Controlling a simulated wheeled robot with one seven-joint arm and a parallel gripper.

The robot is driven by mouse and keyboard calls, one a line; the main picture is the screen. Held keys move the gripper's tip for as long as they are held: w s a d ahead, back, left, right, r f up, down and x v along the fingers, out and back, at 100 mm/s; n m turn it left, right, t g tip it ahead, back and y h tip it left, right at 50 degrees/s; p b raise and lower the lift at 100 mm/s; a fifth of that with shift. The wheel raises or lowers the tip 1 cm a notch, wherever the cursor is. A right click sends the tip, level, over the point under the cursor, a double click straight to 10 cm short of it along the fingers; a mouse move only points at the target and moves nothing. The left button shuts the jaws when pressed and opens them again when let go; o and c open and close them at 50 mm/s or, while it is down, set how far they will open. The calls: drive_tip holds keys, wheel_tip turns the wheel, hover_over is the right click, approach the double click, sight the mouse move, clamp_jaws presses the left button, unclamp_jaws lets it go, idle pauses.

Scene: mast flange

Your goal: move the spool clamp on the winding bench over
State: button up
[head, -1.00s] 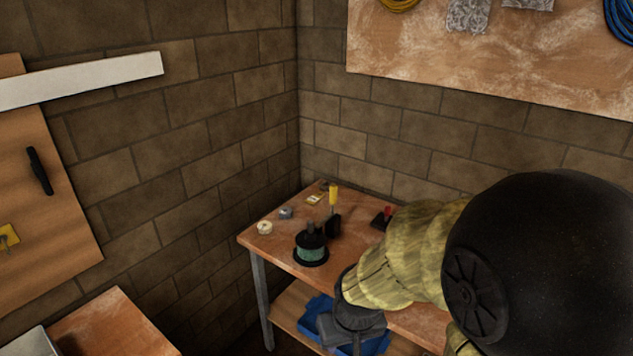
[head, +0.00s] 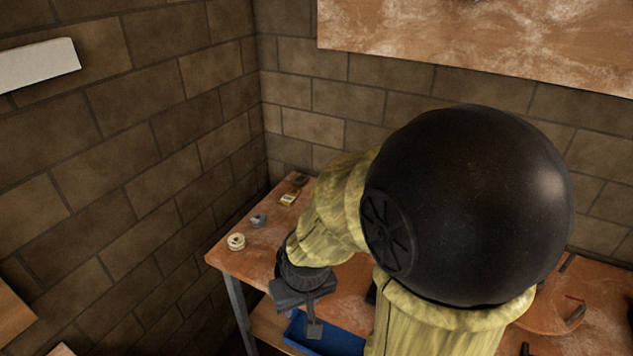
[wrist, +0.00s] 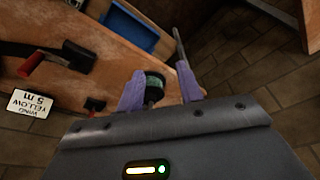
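A black lever with a red handle (wrist: 45,62), which looks like the spool clamp, lies at the left of the wrist view on the winding bench (head: 255,265). In the head view my arm hides it. A spool of green wire (wrist: 155,82) shows between my gripper's fingers, close to the left one; I cannot tell whether they touch. My gripper (wrist: 162,74) is open, its two purple fingers apart, with nothing visibly held. It is off to the right of the red lever. In the head view my gripper (head: 312,322) hangs over the bench's front edge.
A cream roll (head: 236,241), a grey roll (head: 258,220) and a yellow item (head: 289,199) stand at the bench's left end. Brick walls close the corner.

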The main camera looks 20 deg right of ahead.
drive_tip(key=shift+w, duration=0.2)
